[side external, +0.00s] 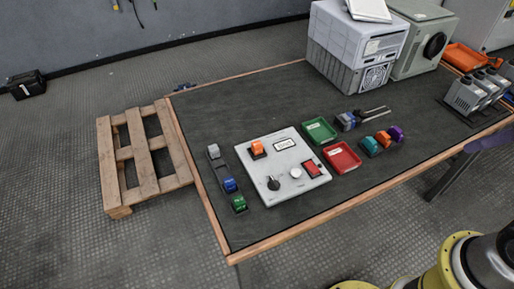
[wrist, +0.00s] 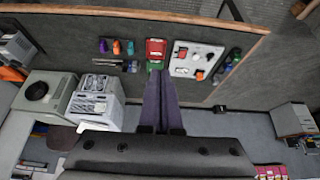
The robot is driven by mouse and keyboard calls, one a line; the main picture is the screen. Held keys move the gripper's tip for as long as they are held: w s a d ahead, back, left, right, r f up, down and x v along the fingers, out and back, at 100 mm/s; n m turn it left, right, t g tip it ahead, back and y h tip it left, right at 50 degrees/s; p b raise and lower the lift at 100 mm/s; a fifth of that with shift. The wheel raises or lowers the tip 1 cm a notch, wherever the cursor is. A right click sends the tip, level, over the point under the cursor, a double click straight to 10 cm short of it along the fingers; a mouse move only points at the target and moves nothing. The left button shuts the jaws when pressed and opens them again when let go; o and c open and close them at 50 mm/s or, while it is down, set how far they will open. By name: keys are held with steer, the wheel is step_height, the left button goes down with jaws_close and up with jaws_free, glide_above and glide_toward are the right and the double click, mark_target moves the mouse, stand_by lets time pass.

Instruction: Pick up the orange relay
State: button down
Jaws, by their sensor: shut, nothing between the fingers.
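An orange relay (side external: 257,148) sits on the white panel (side external: 262,180), near its far edge; it also shows in the wrist view (wrist: 199,75). A second orange block (side external: 383,138) stands in a row between a teal block (side external: 370,146) and a purple block (side external: 396,133); this orange block is also in the wrist view (wrist: 116,47). Which orange piece the task names cannot be told. My gripper (wrist: 161,73) has long purple fingers, shut and empty, well apart from both pieces. Only a purple part shows at the right edge of the side view (side external: 487,139).
A green tray (side external: 319,130) and a red tray (side external: 342,157) lie between the panel and the row. Grey, blue and green blocks (side external: 230,185) stand in a strip left of the panel. Large boxes (side external: 355,45) stand at the back. The table's left rear is clear.

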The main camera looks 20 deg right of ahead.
steer(key=shift+c, duration=2.2)
jaws_free()
